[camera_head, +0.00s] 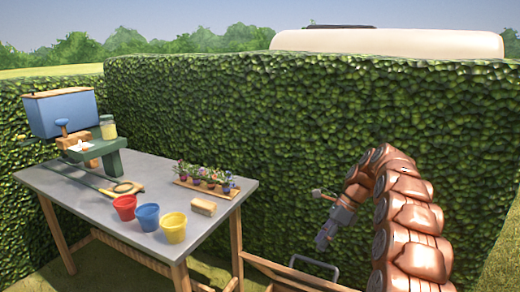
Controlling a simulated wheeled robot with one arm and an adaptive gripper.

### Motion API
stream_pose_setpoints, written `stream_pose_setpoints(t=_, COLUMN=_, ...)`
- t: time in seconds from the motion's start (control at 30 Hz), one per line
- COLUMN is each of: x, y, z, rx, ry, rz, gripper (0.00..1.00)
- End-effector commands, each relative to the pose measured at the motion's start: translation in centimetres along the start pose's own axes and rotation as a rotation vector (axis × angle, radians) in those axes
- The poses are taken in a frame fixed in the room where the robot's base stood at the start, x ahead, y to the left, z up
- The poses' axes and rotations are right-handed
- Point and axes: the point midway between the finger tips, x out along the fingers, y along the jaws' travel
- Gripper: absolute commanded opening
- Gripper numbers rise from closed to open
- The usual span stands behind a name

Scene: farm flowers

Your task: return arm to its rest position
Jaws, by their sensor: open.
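My arm rises at the right of the head view as a chain of copper-brown segments and bends over to the left. My gripper (326,236) hangs at its end, pointing down and to the left. It is open, and I see nothing held in it. It is to the right of the grey table (95,197), apart from it, with the green hedge behind.
On the table stand red (124,207), blue (147,217) and yellow (173,228) pots, a tan block (203,206) and a row of small flowers (206,176). A green stand (108,155) with a jar (108,128) and a blue box (60,112) are at the left.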

Motion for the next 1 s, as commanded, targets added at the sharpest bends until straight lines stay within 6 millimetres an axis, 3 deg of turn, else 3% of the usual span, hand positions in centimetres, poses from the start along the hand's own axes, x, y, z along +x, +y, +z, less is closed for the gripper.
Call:
stream_pose_setpoints(t=0.2, x=-1.7, y=5.0, z=3.1, rx=-0.209, ry=0.024, rz=0.011, gripper=0.41)
stream_pose_setpoints(t=0.5, x=-3.1, y=12.0, z=5.6, rx=-0.494, ry=0.079, rz=0.028, gripper=0.41)
stream_pose_setpoints(t=0.77, x=-3.6, y=18.5, z=6.4, rx=-0.733, ry=0.143, rz=0.053, gripper=0.41)
stream_pose_setpoints(t=1.0, x=-3.7, y=24.5, z=5.9, rx=-0.944, ry=0.211, rz=0.087, gripper=0.41)
